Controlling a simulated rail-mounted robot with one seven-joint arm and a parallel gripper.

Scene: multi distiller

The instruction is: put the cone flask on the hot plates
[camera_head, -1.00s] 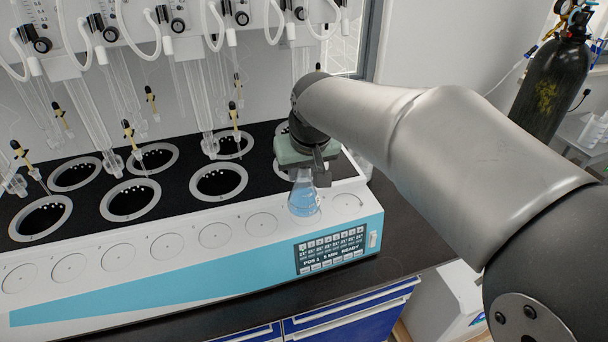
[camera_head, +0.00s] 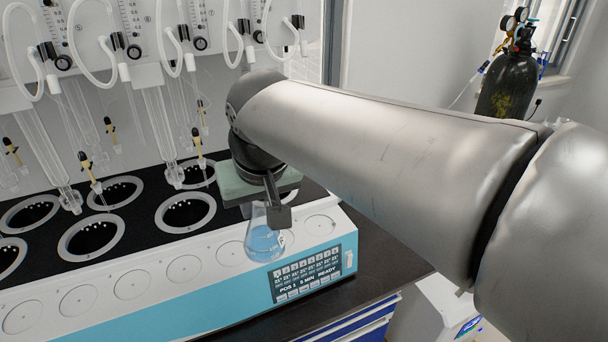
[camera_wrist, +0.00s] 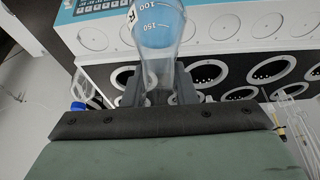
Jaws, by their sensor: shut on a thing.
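The cone flask (camera_head: 265,243) is clear glass with blue liquid and hangs upright, neck up, from my gripper (camera_head: 270,205). In the wrist view the flask (camera_wrist: 158,28) has its neck between the two dark fingers (camera_wrist: 158,92), which are shut on it. The hot plates are a row of pale round discs on the machine's front ledge, such as the rightmost plate (camera_head: 320,225) and one left of the flask (camera_head: 231,253). The flask covers the ledge between these two. I cannot tell how far its base is from the ledge.
The distiller's black top (camera_head: 137,222) has ringed wells, with glass tubes and yellow-tipped droppers hanging above. The control panel (camera_head: 306,275) is on the blue front, just right of and below the flask. A dark bench (camera_head: 385,260) extends to the right. A gas cylinder (camera_head: 510,88) stands behind.

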